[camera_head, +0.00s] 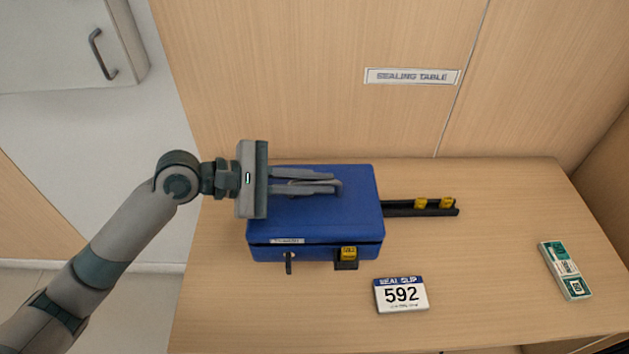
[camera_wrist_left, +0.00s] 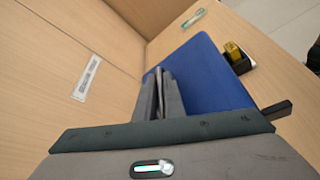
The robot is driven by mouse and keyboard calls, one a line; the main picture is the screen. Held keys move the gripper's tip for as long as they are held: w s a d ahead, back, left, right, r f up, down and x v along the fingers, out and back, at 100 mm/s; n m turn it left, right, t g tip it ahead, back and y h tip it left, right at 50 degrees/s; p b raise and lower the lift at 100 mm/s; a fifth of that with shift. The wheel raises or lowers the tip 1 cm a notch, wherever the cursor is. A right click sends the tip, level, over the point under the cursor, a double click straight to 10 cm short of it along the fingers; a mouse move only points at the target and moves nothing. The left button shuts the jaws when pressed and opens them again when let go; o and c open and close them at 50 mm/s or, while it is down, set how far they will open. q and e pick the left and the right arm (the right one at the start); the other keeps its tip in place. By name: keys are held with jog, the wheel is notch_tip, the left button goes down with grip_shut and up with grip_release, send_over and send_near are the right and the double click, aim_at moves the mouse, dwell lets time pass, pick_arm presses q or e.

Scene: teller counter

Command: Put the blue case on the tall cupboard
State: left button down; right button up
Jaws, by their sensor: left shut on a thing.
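The blue case (camera_head: 345,215) stands on the wooden table, with a label strip, a keyhole with a dark key-like piece and a yellow seal on its front. My left gripper (camera_head: 338,184) reaches in from the left over the case's top. Its fingers are shut on a grey part at the top, which looks like the case's handle; the fingers hide most of it. The case (camera_wrist_left: 207,75) also shows in the left wrist view, beyond the fingers (camera_wrist_left: 160,75). A white cupboard door (camera_head: 60,45) with a dark handle is at the upper left; I cannot tell whether it is the tall cupboard. My right gripper is not in view.
A black rail (camera_head: 400,208) with yellow seals lies right of the case. A card reading 592 (camera_head: 401,295) is in front of it. A green and white packet (camera_head: 565,270) lies at the right. A wooden panel with a "SEALING TABLE" sign (camera_head: 412,77) rises behind.

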pick_arm(q)
jog(key=shift+r, duration=0.25)
